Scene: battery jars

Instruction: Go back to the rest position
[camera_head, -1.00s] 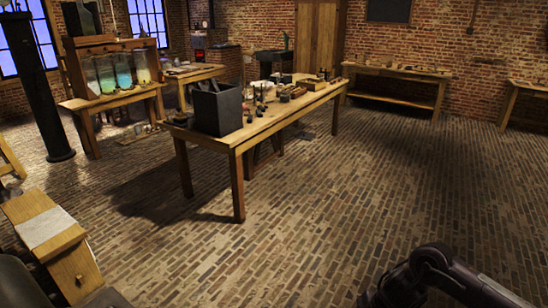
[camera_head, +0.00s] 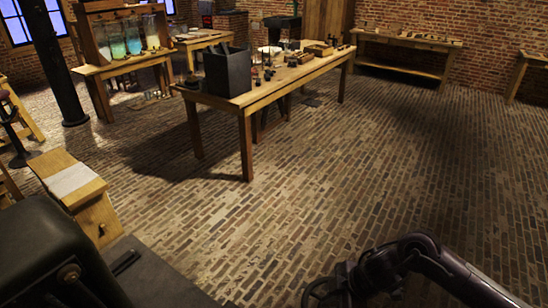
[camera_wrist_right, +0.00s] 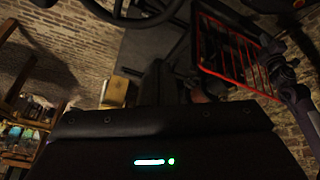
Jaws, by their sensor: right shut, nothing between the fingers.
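My right gripper (camera_head: 320,292) shows at the bottom of the head view, partly cut off by the lower edge. Its dark arm comes in from the lower right corner. The gripper is shut and holds nothing, over bare brick floor and well short of the central table. Curved dark parts cross the top of the right wrist view. My left gripper is not in view.
A long wooden table (camera_head: 222,105) stands ahead, with a dark box (camera_head: 228,73) on its near left end. A wooden bench (camera_head: 98,212) with a pale sheet (camera_head: 72,180) is at the left. A black column (camera_head: 52,70) stands behind it. The brick floor (camera_head: 330,190) is clear.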

